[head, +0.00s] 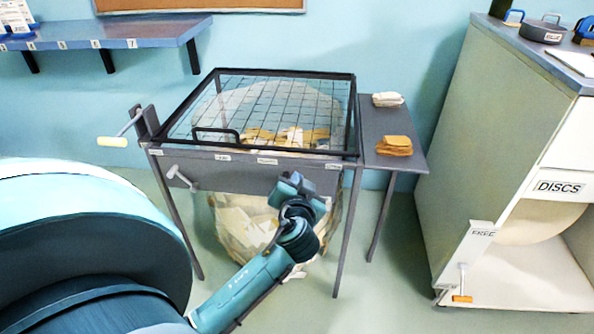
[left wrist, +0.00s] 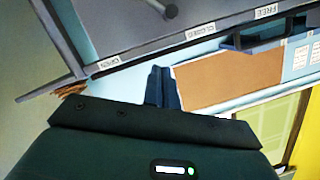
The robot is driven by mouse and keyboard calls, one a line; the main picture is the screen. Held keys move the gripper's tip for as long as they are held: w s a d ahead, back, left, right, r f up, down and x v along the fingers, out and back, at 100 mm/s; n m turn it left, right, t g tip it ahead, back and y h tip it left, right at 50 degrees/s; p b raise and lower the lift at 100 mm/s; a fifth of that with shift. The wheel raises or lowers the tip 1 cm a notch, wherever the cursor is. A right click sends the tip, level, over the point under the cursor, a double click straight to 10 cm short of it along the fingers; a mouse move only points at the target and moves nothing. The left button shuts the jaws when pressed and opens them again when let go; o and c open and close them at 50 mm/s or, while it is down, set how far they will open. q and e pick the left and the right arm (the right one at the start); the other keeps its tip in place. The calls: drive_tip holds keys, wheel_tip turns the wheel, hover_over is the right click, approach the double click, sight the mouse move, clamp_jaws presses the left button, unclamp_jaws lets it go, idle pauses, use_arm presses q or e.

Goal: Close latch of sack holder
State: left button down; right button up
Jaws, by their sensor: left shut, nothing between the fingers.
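The sack holder is a dark metal stand with a wire-grid lid (head: 265,105) lying flat on its top frame. A pale, lumpy sack (head: 240,222) hangs beneath. A grey handle (head: 182,178) sticks out from the left of the front panel (head: 235,172); I cannot tell for sure that it is the latch. My left gripper (head: 294,180) is in front of the panel's right half, shut and empty. Its fingers (left wrist: 163,87) also show in the left wrist view, below labels reading OPEN, CLOSED and FREE. A grey round-ended knob (left wrist: 168,9) shows at that view's top edge. My right gripper is out of view.
A side shelf (head: 377,126) holds folded cloths or bags. A grey cabinet (head: 470,130) stands at the right, and a blue wall shelf (head: 140,31) at upper left. Floor is clear between stand and cabinet.

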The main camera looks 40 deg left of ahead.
use_arm(q)
drive_tip(key=shift+v, duration=1.9)
